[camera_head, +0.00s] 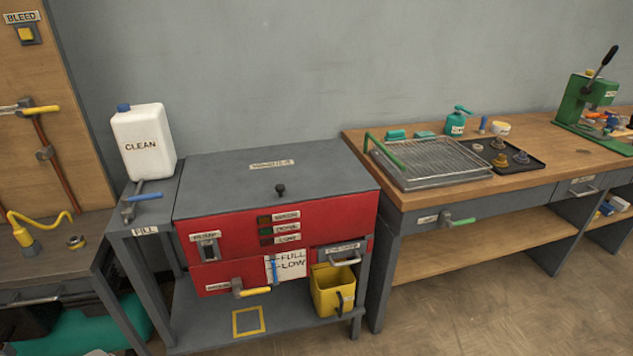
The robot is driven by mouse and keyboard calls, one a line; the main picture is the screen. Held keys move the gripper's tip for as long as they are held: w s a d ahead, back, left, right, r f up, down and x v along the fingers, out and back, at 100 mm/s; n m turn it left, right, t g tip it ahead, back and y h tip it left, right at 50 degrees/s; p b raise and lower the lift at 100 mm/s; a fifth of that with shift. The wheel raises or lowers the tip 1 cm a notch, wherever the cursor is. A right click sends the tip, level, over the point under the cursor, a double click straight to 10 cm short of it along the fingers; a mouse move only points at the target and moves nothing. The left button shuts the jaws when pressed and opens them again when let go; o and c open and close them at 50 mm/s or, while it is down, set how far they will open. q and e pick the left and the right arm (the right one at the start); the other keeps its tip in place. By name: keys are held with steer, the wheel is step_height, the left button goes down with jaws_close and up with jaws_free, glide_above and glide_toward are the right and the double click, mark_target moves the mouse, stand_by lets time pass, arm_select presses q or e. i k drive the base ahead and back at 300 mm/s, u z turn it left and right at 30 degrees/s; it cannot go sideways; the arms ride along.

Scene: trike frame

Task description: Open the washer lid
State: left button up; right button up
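The washer is a red cabinet (320,218) on a grey frame, in the middle of the head view. Its grey lid (225,182) lies flat and closed on top. A label (272,165) is on the lid, and a small dark knob (280,190) stands near its front edge. The red front has several small labels, a switch panel (207,248), a FULL/LOW gauge (286,268) and a yellow-handled valve (250,289). Neither of my grippers shows in this view.
A white CLEAN jug (143,142) stands on a grey side shelf left of the washer. A yellow bucket (331,290) sits at the lower right. The wooden bench (560,150) on the right bears a wire rack (430,160) and a green press (575,103). The lid top is clear.

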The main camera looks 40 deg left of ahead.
mark_target(224, 182)
steer(key=z, duration=0.25)
steer(key=i, duration=0.85)
steer(key=u, duration=0.2)
